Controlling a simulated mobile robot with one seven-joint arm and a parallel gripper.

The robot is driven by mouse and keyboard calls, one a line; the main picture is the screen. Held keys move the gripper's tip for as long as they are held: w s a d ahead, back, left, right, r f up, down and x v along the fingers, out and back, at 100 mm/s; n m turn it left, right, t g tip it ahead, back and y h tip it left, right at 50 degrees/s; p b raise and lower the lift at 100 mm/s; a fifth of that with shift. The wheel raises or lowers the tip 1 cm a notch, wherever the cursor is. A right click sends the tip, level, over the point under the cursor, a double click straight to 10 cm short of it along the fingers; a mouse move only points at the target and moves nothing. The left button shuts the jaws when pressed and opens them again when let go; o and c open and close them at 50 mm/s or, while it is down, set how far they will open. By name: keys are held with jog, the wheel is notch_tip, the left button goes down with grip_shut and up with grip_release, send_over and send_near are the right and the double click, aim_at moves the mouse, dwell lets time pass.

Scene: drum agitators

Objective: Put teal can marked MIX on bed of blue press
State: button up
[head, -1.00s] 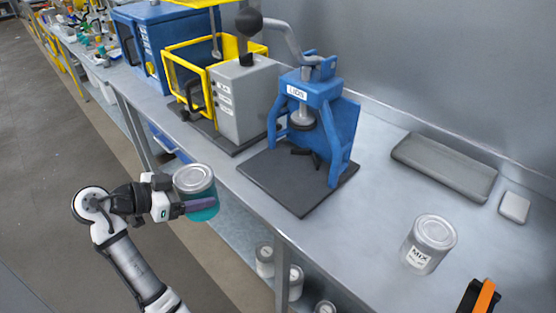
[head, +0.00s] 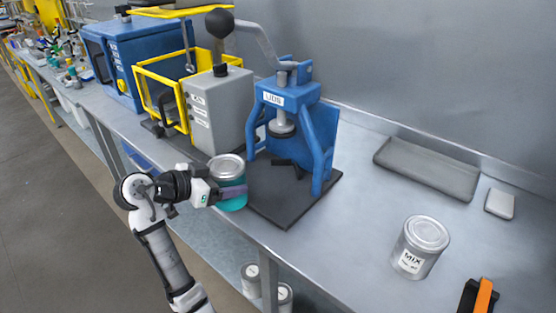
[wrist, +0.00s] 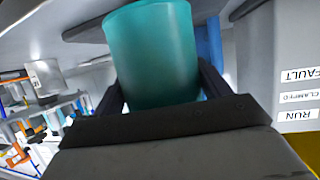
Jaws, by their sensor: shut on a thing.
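My gripper (head: 232,191) is shut on a teal can (head: 230,202) with a silver lid, held upright at the front left edge of the blue press's dark base. The can also fills the upper middle of the wrist view (wrist: 152,55), between the fingers; no label shows on its visible side. The blue press (head: 290,97) stands on the bench, its ram (head: 282,123) above a dark bed (head: 290,205). The bed's front part is bare. I cannot tell whether the can touches the base.
A grey can marked MIX (head: 420,247) stands on the bench at right. A grey tray (head: 428,168) lies behind it. An orange and black tool (head: 479,297) is at the front right. A grey control box (head: 219,108) with a yellow guard (head: 160,88) stands left of the press.

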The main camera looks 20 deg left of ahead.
jog(key=w+d, duration=0.2)
jog(key=w, duration=0.2)
jog(key=w+d, duration=0.3)
jog(key=w, duration=0.2)
jog(key=w+d, duration=0.3)
jog(key=w, duration=0.2)
jog(key=shift+w, duration=0.2)
jog(key=shift+a+f+b, duration=0.1)
jog(key=shift+f+b, duration=0.25)
jog(key=shift+f, duration=0.4)
jog(key=shift+f, duration=0.2)
jog(key=o, duration=1.3)
jog(key=shift+s, duration=0.1)
